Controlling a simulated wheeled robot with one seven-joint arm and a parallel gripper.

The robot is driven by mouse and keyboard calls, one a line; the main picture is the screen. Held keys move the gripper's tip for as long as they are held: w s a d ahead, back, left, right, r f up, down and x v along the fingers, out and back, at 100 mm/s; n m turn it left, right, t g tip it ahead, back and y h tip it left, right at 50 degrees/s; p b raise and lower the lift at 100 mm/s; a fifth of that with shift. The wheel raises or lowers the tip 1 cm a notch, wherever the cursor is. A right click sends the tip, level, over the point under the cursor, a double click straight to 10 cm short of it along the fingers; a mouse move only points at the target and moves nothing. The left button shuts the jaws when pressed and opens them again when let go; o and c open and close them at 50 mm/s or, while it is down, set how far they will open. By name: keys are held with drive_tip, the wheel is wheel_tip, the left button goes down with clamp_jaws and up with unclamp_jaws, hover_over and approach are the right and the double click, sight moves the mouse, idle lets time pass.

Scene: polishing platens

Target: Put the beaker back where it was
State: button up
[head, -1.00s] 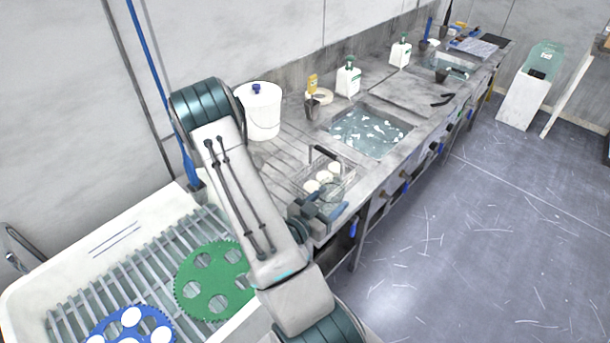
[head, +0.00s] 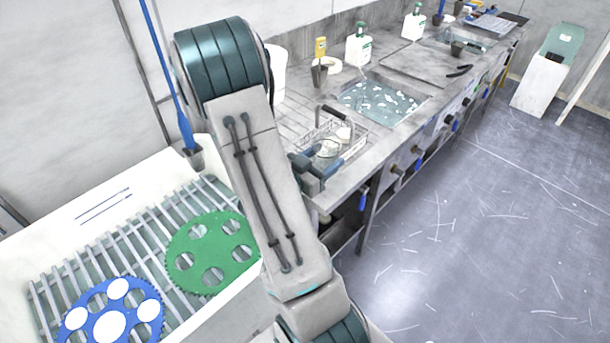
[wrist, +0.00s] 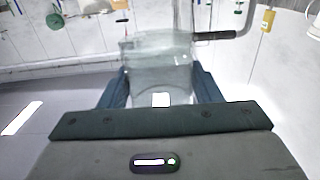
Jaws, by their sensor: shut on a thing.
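The clear glass beaker (wrist: 158,62) is between the fingers of my gripper (wrist: 160,88) in the wrist view. My gripper is shut on it, and the beaker looks upright. In the head view my gripper (head: 318,170) is at the near end of the steel counter (head: 345,190). The beaker (head: 328,148) shows faintly there, in front of or over a wire basket (head: 352,140). I cannot tell whether its base touches anything.
The basket has a dark handle and holds pale round pieces. A sink basin (head: 380,100) with cloudy water lies beyond it. A white trough (head: 60,215) at left holds a green platen (head: 212,252) and a blue platen (head: 110,320). Open floor (head: 480,220) lies at right.

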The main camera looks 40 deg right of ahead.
drive_tip(key=w+f, duration=0.1)
drive_tip(key=w, duration=0.1)
drive_tip(key=w+f+p, duration=0.1)
drive_tip(key=w, duration=0.1)
drive_tip(key=w+f+p, duration=0.1)
drive_tip(key=w+f, duration=0.1)
drive_tip(key=w, duration=0.1)
drive_tip(key=shift+f, duration=0.1)
drive_tip(key=shift+f+p, duration=0.3)
drive_tip(key=shift+f, duration=1.65)
drive_tip(key=shift+f, duration=0.2)
drive_tip(key=o, duration=1.2)
drive_tip(key=shift+o, duration=0.2)
drive_tip(key=shift+r, duration=0.15)
